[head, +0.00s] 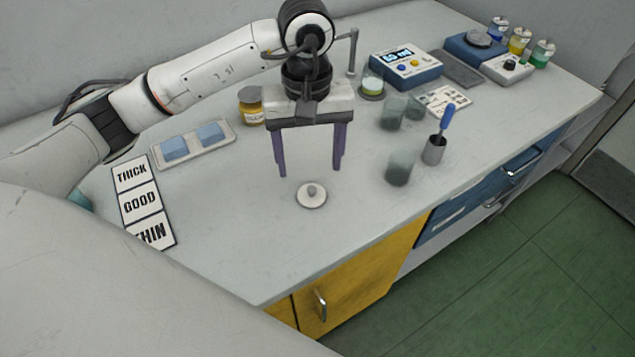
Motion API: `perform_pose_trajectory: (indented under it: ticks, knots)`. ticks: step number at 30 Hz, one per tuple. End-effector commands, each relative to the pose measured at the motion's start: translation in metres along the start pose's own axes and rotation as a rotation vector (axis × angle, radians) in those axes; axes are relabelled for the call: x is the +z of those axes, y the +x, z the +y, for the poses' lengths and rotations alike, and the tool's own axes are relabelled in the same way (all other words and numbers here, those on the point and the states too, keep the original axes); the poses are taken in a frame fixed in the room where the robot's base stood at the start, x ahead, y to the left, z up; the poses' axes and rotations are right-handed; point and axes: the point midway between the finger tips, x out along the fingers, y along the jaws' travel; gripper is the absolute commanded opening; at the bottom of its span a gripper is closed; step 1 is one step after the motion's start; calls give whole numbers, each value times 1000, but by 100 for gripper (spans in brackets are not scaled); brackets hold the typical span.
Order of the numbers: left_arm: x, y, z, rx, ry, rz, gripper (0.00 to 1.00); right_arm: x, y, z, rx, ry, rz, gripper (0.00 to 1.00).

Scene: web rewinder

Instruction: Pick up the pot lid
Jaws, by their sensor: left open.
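The pot lid (312,197) is a small white disc with a grey knob on top. It lies flat on the light grey bench top in the head view, near the middle. My left gripper (309,172) points down above and just behind the lid in the picture. Its purple fingers are wide apart, with nothing between them. The fingers look clear of the lid, but their exact height above the bench is hard to tell. My right gripper does not show.
A card marked THICK, GOOD, THIN (141,201) and a tray with blue blocks (191,146) lie left. An amber jar (251,106) stands behind the gripper. Dark glass beakers (399,168) and a cup with a blue-handled tool (434,150) stand right. The bench front is clear.

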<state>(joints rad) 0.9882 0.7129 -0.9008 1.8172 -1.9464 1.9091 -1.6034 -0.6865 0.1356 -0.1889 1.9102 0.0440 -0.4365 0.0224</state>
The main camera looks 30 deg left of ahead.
Motion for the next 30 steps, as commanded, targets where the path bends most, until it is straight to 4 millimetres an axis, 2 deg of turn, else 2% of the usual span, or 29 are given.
perform_pose_trajectory:
  ticks: [3,6,17,26,30]
  knots:
    - [0,14,0,-1,-1,-2,67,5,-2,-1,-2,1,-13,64]
    - [1,20,0,0,0,-2,67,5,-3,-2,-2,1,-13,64]
    - [5,66,3,0,-1,-3,67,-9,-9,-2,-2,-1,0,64]
    - [4,71,3,1,0,1,67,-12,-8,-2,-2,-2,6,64]
    - [4,71,3,1,0,0,43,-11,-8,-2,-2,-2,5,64]
